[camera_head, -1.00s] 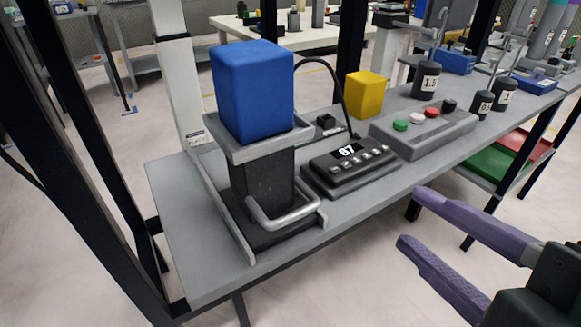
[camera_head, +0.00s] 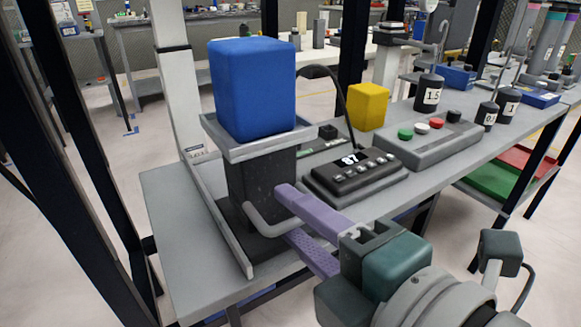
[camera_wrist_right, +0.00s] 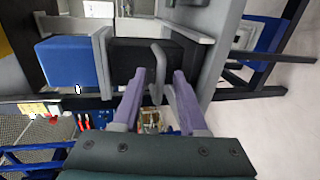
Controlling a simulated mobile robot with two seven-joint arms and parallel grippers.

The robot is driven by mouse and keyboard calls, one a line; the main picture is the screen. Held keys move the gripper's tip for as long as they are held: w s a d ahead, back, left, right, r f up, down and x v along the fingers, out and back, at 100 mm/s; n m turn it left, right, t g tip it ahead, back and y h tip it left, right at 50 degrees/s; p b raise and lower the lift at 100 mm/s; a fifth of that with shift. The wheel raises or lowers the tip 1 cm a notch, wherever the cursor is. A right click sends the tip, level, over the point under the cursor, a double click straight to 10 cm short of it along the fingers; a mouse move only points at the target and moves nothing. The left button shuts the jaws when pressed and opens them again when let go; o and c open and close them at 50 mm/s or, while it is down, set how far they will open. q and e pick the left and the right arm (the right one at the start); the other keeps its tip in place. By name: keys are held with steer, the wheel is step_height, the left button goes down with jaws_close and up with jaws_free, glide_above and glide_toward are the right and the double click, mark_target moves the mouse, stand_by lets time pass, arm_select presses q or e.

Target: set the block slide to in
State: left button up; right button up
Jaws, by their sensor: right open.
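The block slide (camera_head: 258,180) is a dark upright block with a grey tray on top, set against a grey rail on the bench. A grey bar handle (camera_head: 255,222) sticks out at its lower front. My right gripper (camera_head: 288,213) is open at the handle, with purple fingers partly hiding it. In the right wrist view the handle (camera_wrist_right: 158,68) lies between the two fingertips (camera_wrist_right: 158,78). I cannot tell whether they touch it. A blue foam block (camera_head: 253,90) rests in the tray. My left gripper is not in view.
A black display box (camera_head: 352,172) reading 87 stands right of the slide. Behind it are a yellow block (camera_head: 367,105) and a grey button panel (camera_head: 428,142). Black weights (camera_head: 429,93) stand farther right. A dark frame post (camera_head: 75,150) rises at the left.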

steer(key=shift+w+a, duration=0.1)
steer(key=shift+w, duration=0.05)
steer(key=shift+c, duration=0.3)
jaws_close()
steer(key=shift+f, duration=0.1)
stand_by(1.0)
